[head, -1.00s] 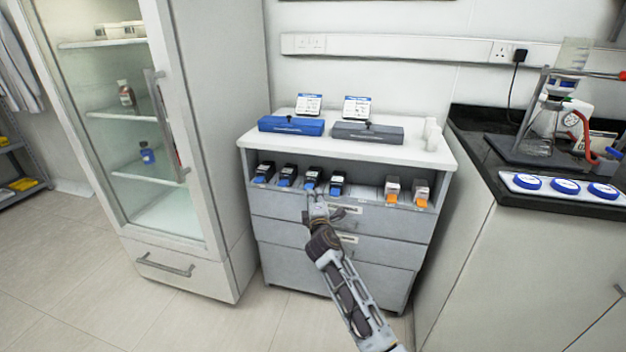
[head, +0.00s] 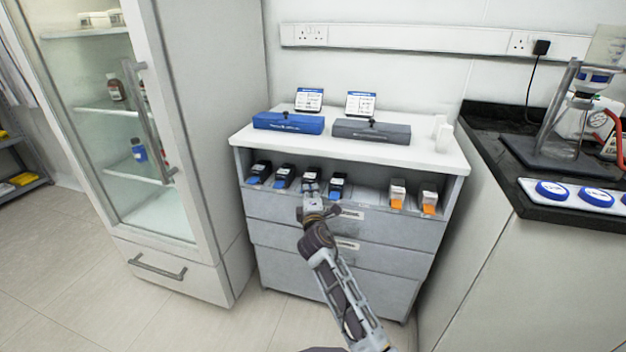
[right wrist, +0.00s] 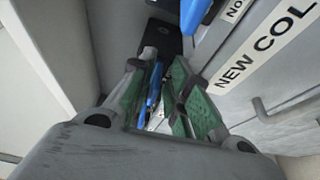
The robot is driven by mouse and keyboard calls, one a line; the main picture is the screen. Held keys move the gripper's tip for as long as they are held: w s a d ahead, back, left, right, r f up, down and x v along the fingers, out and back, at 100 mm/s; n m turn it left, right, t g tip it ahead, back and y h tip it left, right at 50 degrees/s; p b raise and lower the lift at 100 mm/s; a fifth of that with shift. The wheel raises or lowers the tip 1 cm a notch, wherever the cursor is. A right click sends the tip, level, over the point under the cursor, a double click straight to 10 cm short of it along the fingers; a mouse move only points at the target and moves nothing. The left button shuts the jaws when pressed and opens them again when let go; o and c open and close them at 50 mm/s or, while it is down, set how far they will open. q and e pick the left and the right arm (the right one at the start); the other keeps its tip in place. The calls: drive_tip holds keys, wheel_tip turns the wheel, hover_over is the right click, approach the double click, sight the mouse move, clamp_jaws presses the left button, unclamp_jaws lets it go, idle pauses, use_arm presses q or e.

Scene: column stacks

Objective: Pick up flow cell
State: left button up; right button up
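In the head view, several black items with blue ends stand in a row in the cabinet's open shelf; the rightmost of them (head: 337,186) is clear of my arm. Two white items with orange ends, one here (head: 397,194), stand farther right. No label marks which is the flow cell. My right gripper (head: 311,190) is at the third black-and-blue item and partly covers it. In the right wrist view, the open green-padded fingers (right wrist: 160,85) lie either side of a blue strip (right wrist: 153,88), with a black block (right wrist: 164,38) just beyond. My left gripper is out of view.
The cabinet (head: 440,155) has drawers under the shelf, with a label (right wrist: 265,45) close right of my fingers. A blue case (head: 288,123) and a grey case (head: 371,131) lie on top. A glass-door fridge (head: 200,120) stands left, a black counter (head: 490,150) right.

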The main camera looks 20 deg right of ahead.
drive_tip(key=shift+w+r, duration=0.1)
drive_tip(key=shift+w, duration=0.05)
idle(0.4)
clamp_jaws()
